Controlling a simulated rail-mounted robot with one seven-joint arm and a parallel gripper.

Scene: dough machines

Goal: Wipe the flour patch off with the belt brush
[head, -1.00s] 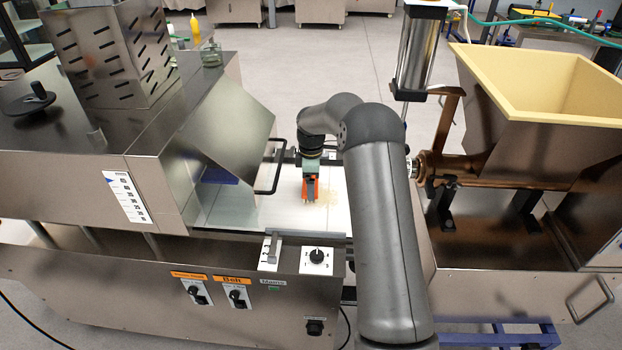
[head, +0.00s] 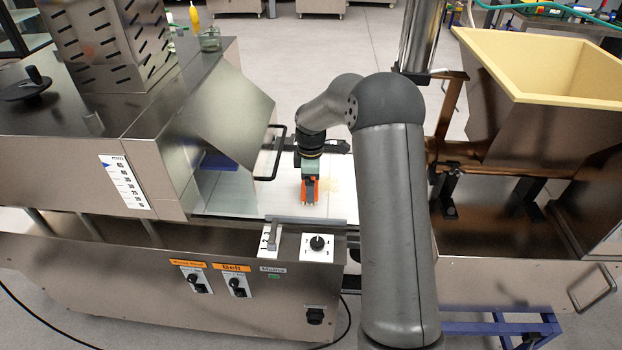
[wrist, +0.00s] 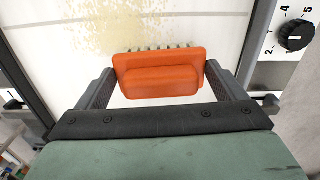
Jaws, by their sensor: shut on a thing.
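My gripper (wrist: 160,88) is shut on an orange belt brush (wrist: 160,72), with one finger at each end of it in the wrist view. In the head view the brush (head: 309,190) is held low over the white belt (head: 270,197), bristles toward the belt. I cannot tell whether the bristles touch it. The flour patch (wrist: 115,28) is a pale yellow, speckled smear on the belt, beyond the brush in the wrist view. In the head view the patch (head: 334,186) lies just right of the brush.
A steel hood (head: 232,112) and a black bar handle (head: 274,155) stand left of the brush. A control panel with a knob (head: 317,243) edges the front of the belt. A cream hopper (head: 550,70) stands at the right.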

